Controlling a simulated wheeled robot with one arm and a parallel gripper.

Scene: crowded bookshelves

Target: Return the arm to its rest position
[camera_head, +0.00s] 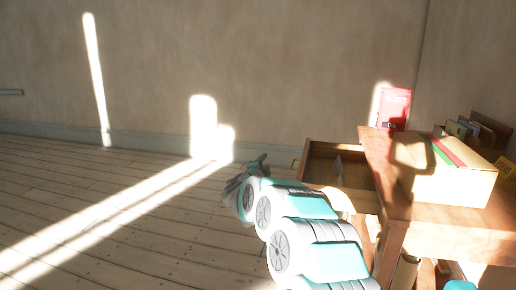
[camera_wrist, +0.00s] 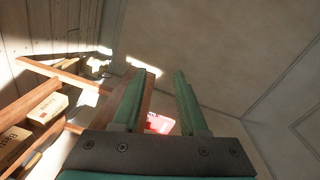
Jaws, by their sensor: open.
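My arm, grey and teal, reaches from the bottom of the head view up and left, beside the wooden desk. My gripper (camera_head: 258,163) is at its far end, small and partly hidden by the arm, over the floor left of the open drawer. In the wrist view my gripper (camera_wrist: 158,78) shows two green fingers spread apart with nothing held between them. A red book (camera_wrist: 158,123) shows in the gap, beyond the fingers and apart from them.
The desk (camera_head: 455,238) stands at the right with its drawer (camera_head: 312,166) pulled out near my arm. The red book (camera_head: 394,108) stands upright on it, behind a pale box (camera_head: 458,186). Several books stand at the far right. The floor (camera_head: 90,215) at left is clear.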

